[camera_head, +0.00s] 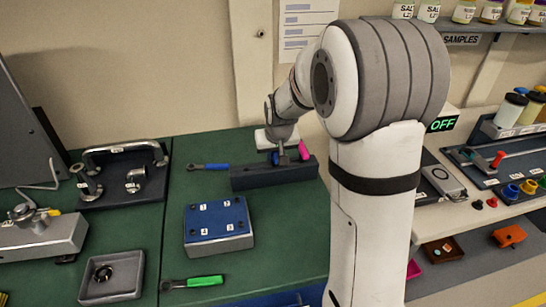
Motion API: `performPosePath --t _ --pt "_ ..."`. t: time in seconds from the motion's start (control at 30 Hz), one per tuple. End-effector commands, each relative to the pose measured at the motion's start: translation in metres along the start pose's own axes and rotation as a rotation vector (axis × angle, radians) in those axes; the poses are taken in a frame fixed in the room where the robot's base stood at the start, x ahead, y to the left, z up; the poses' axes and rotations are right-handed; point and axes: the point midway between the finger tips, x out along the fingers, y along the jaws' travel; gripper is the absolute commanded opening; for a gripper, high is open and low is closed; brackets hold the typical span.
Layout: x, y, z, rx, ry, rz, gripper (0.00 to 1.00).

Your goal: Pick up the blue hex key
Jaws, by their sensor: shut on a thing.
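The blue hex key (275,158) shows as a small blue handle at the dark block (252,180) on the green bench. My gripper (279,153) is over the block, shut on the blue hex key. The jaws and wrist hide most of the key. I cannot tell whether its lower end is still in the block. A pink handle (304,150) stands close beside my gripper on the right, at the same block.
A blue-handled tool (208,167) lies left of the block. A blue-topped numbered box (218,222) and a green-handled tool (193,283) are nearer. A metal tray (112,277) and pipe fittings (122,170) stand left. Shelves with bottles are at the right.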

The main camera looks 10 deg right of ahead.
Motion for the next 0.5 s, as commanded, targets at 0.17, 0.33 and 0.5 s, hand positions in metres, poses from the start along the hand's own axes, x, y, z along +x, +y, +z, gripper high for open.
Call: performPosePath --t 0.17,0.33,0.5 --pt "-0.002 0.000 -0.001 -0.001 0.002 0.000 0.00" --pt "-0.023 -0.001 -0.010 -0.001 0.005 0.000 0.00" --pt "-0.056 -0.001 -0.024 -0.001 0.006 0.000 0.00"
